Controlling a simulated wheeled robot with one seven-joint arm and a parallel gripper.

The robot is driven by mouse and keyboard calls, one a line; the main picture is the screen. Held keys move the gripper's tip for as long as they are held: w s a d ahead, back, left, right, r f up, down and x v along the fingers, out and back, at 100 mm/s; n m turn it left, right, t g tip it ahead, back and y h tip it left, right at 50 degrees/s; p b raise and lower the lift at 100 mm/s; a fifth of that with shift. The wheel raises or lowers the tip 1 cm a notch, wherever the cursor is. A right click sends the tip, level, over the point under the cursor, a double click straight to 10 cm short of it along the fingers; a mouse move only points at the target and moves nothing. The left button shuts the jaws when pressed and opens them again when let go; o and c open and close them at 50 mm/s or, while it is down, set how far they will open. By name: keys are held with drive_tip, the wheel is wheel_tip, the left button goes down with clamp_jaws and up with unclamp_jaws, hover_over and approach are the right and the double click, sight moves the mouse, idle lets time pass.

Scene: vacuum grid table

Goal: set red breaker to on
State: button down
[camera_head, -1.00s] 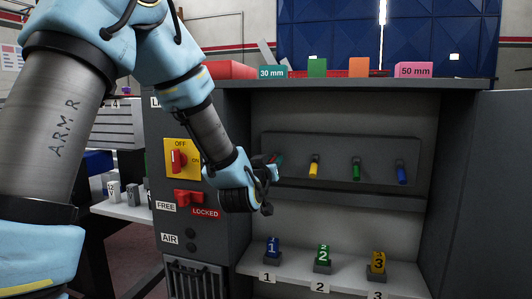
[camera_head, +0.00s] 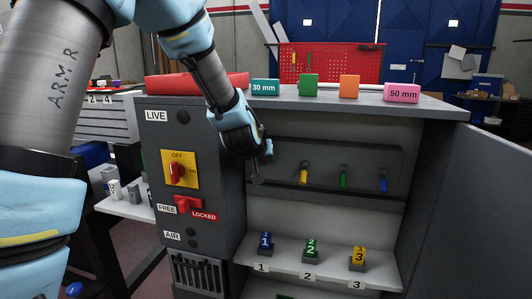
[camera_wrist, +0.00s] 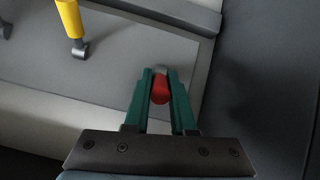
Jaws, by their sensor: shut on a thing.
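The red breaker's lever (camera_wrist: 160,90) shows in the wrist view as a short red handle with a grey end beyond it. My gripper (camera_wrist: 160,84) has its two green fingers closed on either side of this handle. In the head view my gripper (camera_head: 262,165) is at the left end of the grey breaker panel (camera_head: 325,158), and the red lever is hidden behind it. To its right are the yellow lever (camera_head: 303,174), green lever (camera_head: 343,178) and blue lever (camera_head: 382,181), hanging downward. The yellow lever also shows in the wrist view (camera_wrist: 69,18).
A yellow switch plate (camera_head: 178,169) and a red slider (camera_head: 187,205) are on the cabinet front at left. Numbered blocks stand on the shelf (camera_head: 330,267) below. Labelled blocks and a red box (camera_head: 195,85) lie on top. The open door (camera_head: 460,210) bounds the right.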

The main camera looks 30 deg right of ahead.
idle(0.4)
drive_tip(key=c, duration=1)
unclamp_jaws()
drive_tip(key=shift+r, duration=0.1)
drive_tip(key=b+v, duration=0.2)
drive_tip(key=v, duration=0.8)
drive_tip(key=shift+s+a+r, duration=0.15)
drive_tip(key=shift+s+r, duration=0.05)
drive_tip(key=shift+r, duration=0.05)
